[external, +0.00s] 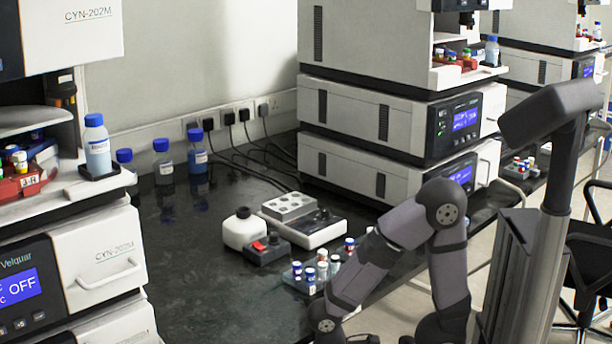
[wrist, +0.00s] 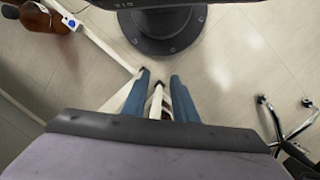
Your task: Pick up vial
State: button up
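Part of the group is behind my arm in the external view, and one red-and-blue-capped vial (external: 349,245) shows just beyond the arm. No vial shows in the wrist view. My gripper (wrist: 161,82) shows there as two blue fingers with a gap between them. It is open and empty, facing the floor and a white frame bar. In the external view the fingers cannot be made out at the bottom edge.
Blue-capped bottles (external: 163,162) line the wall. Instrument stacks (external: 395,130) flank the bench. The left middle bench is clear.

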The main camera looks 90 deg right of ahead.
aim_at(336, 257)
jog(key=s+d+r+m+g+p, duration=0.1)
jog(key=d+r+m+p, duration=0.25)
jog(key=r+p, duration=1)
jog(key=s+d+r+m+p, duration=0.2)
jog(key=d+r+m+p, duration=0.3)
jog(key=p, duration=1.6)
jog(key=w+d+r+t+p, duration=0.1)
jog(key=d, duration=0.1)
jog(key=w+d+r+t+p, duration=0.1)
jog(key=d+r, duration=0.1)
jog(key=w+d+r+p, duration=0.1)
jog(key=d+r, duration=0.1)
jog(key=shift+w+r+t+p, duration=0.25)
jog(key=shift+t+p, duration=0.05)
jog(key=shift+t, duration=0.1)
jog(key=shift+s+d+r+t+h+p, duration=0.15)
jog(key=shift+d+r+t+h, duration=0.3)
jog(key=shift+d, duration=1.5)
jog(key=shift+s+d+r+t+h+p, duration=0.15)
jog(key=shift+d+r, duration=0.55)
jog(key=shift+d, duration=1.3)
jog(key=shift+s+d+r+t+h+p, duration=0.2)
jog(key=shift+d+r+h, duration=0.3)
jog(key=shift+d, duration=1.45)
jog(key=shift+p+x, duration=0.85)
jog(key=shift+x, duration=1.7)
jog(key=shift+w, duration=0.2)
grip_shut()
